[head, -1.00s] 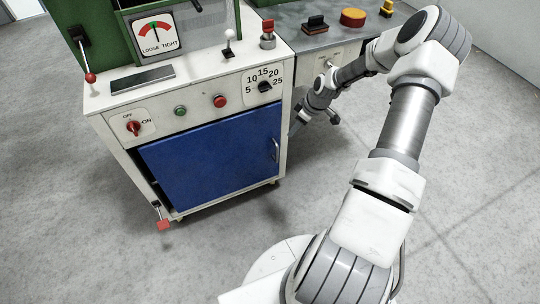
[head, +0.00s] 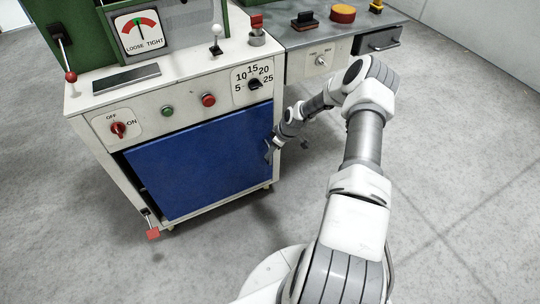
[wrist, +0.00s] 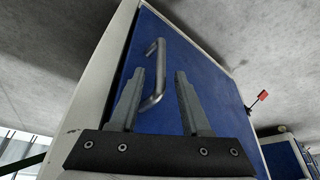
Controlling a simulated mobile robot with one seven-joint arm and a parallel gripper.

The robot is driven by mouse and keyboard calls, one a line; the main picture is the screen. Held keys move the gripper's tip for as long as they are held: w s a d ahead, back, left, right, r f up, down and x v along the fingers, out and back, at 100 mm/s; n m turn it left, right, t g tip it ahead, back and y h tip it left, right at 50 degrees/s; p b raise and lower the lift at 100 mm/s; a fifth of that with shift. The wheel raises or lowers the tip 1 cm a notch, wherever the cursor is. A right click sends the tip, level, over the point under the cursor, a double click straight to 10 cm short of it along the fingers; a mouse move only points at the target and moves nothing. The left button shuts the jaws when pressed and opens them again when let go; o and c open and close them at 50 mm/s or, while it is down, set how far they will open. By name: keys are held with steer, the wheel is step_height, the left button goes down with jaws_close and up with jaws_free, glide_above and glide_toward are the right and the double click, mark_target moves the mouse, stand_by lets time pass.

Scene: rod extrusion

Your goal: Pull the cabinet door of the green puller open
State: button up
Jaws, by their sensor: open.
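The puller is a machine with a green upper part (head: 85,20) and a white cabinet below. Its blue cabinet door (head: 200,170) fills most of the cabinet's front and also shows in the wrist view (wrist: 205,65). The grey bar handle (wrist: 155,78) is on the door's right side in the head view, hidden there behind my gripper (head: 269,152). In the wrist view my gripper (wrist: 160,73) is open, its two fingers on either side of the handle. I cannot tell whether they touch it. A dark gap runs along the door's edge; I cannot tell whether the door is ajar.
Above the door are a red rotary switch (head: 118,130), green and red buttons and a dial (head: 254,84). A small red pedal (head: 153,233) sticks out low at the left. A grey bench (head: 345,38) stands behind my arm at the right. The floor (head: 210,265) before the door is clear.

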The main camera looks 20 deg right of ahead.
steer(key=shift+x, duration=1.05)
jaws_close()
stand_by(0.7)
